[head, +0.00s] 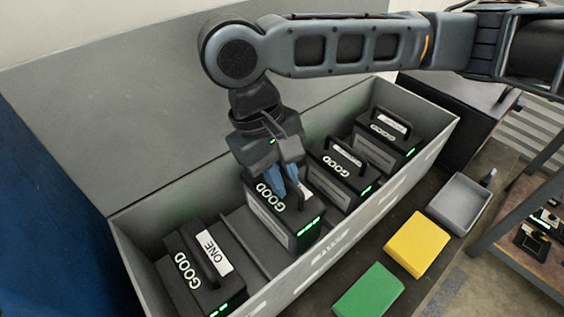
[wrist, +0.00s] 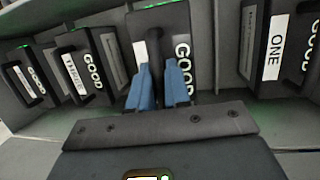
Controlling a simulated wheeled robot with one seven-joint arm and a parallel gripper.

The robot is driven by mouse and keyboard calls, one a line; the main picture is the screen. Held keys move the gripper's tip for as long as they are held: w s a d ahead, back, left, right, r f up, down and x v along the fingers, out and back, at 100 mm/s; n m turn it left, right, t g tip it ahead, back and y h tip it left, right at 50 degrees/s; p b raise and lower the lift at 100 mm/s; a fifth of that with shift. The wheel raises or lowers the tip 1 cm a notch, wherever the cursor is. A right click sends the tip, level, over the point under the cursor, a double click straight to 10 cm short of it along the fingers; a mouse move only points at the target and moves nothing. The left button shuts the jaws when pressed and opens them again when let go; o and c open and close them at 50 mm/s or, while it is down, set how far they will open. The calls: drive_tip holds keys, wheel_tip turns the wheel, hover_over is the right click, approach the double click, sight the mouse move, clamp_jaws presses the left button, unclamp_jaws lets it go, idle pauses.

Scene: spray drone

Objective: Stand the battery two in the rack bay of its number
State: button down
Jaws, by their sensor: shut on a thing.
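The rack (head: 122,246) is a long grey box with several dark batteries in it. My gripper (head: 281,187) is shut on the handle of the held battery (head: 290,230); its blue fingertips (wrist: 161,85) grip the handle in the wrist view. This battery (wrist: 180,25) reads GOOD, has green lights and is upright. Its number label is mostly hidden by my fingers. It is at the second place from the left in the head view; I cannot tell whether its base touches the floor. The battery marked ONE (head: 197,280) stands at the left end, across a divider (head: 246,240).
Two more batteries (head: 340,176) (head: 386,130) marked GOOD stand towards the rack's far right end. Outside the front wall lie a green block (head: 368,291), a yellow block (head: 418,244) and a grey tray (head: 460,203). A shelf (head: 535,232) with small items stands at the right.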

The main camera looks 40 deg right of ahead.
drive_tip(key=shift+f, duration=1.9)
drive_tip(key=c, duration=1.1)
unclamp_jaws()
drive_tip(key=shift+f, duration=0.1)
drive_tip(key=v, duration=1.2)
drive_tip(key=shift+s, duration=0.1)
